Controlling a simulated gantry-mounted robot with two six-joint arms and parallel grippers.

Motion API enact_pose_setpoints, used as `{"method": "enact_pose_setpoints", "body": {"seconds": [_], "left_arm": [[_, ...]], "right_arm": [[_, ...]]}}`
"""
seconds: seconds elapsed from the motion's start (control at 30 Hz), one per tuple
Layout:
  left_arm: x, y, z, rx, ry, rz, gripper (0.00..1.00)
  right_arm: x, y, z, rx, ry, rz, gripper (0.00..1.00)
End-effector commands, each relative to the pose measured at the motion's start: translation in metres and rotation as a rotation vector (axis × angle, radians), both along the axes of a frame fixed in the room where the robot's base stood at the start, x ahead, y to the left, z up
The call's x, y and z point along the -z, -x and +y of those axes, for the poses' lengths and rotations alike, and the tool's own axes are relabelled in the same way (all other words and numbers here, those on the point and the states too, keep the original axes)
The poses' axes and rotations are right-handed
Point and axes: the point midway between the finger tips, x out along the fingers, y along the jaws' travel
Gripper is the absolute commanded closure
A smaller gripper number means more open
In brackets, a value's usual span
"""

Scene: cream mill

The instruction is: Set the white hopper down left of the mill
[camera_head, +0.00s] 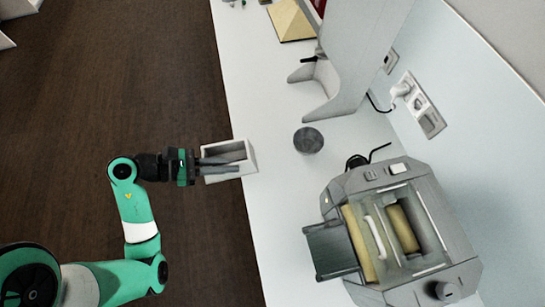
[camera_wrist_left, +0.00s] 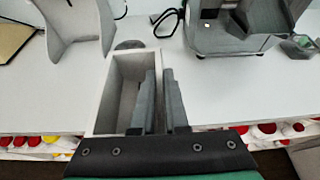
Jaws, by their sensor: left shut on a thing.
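The white hopper (camera_head: 251,160) is an open-topped rectangular box at the table's left edge in the head view. My left gripper (camera_head: 222,165) is shut on one side wall of it. The left wrist view shows the hopper (camera_wrist_left: 127,80) with one finger inside and the other outside its right wall. It looks upright, partly past the table edge; I cannot tell whether it touches the table. The mill (camera_head: 455,240), grey with yellowish rollers under a clear cover, stands at lower right, apart from the hopper. It also shows in the left wrist view (camera_wrist_left: 228,42). My right gripper is out of view.
A tall grey curved machine (camera_head: 350,60) stands at the back. A wall socket strip (camera_head: 425,110) and black cables are behind the mill.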

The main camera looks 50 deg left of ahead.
Motion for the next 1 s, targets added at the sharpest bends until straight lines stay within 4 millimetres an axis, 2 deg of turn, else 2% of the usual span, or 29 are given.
{"method": "enact_pose_setpoints", "body": {"seconds": [0.17,0.27,0.47,0.5,0.63,0.77,1.0], "left_arm": [[0.002,-0.007,-0.002,0.002,0.001,-0.001,1.00],[0.012,-0.027,-0.009,0.007,0.001,0.000,1.00],[0.039,-0.083,-0.023,0.008,0.000,0.000,1.00],[0.045,-0.093,-0.027,0.008,0.000,0.001,1.00],[0.077,-0.114,-0.031,0.003,0.002,0.002,1.00],[0.091,-0.128,-0.034,0.001,0.000,0.000,1.00],[0.096,-0.133,-0.035,-0.001,-0.001,-0.001,1.00]], "right_arm": [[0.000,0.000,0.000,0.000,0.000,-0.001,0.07],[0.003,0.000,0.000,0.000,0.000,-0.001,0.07],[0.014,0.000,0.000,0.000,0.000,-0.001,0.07],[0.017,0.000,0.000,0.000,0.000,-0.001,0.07],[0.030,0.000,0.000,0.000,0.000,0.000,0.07],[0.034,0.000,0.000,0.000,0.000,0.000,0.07],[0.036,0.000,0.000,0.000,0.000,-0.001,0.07]]}}
